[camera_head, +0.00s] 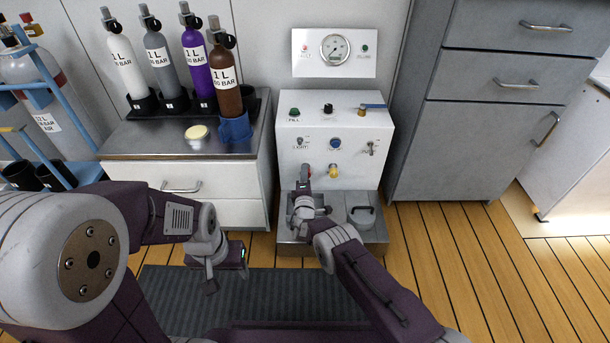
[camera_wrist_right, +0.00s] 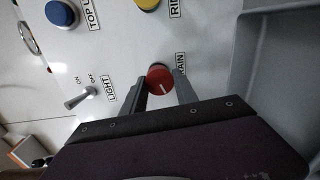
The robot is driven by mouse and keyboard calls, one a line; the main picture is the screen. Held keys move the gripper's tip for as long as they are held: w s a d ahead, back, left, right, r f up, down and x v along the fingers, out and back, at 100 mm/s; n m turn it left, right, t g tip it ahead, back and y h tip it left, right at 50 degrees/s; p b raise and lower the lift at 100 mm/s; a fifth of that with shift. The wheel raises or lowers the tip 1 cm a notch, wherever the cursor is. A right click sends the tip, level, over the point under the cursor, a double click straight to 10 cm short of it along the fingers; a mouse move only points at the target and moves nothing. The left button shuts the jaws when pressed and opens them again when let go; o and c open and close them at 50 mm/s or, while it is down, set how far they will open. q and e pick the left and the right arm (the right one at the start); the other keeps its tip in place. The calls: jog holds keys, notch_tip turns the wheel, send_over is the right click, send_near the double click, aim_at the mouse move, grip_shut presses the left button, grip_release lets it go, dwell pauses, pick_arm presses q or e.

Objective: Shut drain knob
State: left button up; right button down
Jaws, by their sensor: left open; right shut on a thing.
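The red drain knob (camera_wrist_right: 160,77) with a white mark sits on the white panel, beside a partly covered label ending in "AIN". My right gripper (camera_wrist_right: 162,88) has one finger on each side of the knob and is shut on it. In the head view the right gripper (camera_head: 304,187) reaches the lower left of the panel (camera_head: 350,140), and the knob (camera_head: 305,170) is partly hidden there. My left gripper (camera_head: 212,283) is open and empty above the dark floor mat, away from the panel.
A yellow knob (camera_head: 333,171), a light switch (camera_head: 299,142) and a blue button (camera_head: 335,144) are close to the drain knob. A grey tray (camera_head: 370,238) juts out below. Labelled cylinders (camera_head: 226,88) stand on the left cabinet. Grey drawers (camera_head: 490,110) stand right.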

jog(key=m+p, duration=0.1)
jog(key=m, duration=0.2)
jog(key=shift+a+r, duration=0.1)
jog(key=shift+r, duration=0.05)
jog(key=m+p, duration=0.1)
jog(key=m, duration=0.2)
jog(key=shift+m+y, duration=0.3)
jog(key=shift+m, duration=0.1)
jog(key=m, duration=0.3)
jog(key=shift+p, duration=0.35)
jog(key=m, duration=0.4)
jog(key=shift+d, duration=0.2)
jog(key=m, duration=0.5)
jog(key=shift+t, duration=0.3)
jog(key=shift+d+m, duration=0.15)
jog(key=shift+m, duration=1.05)
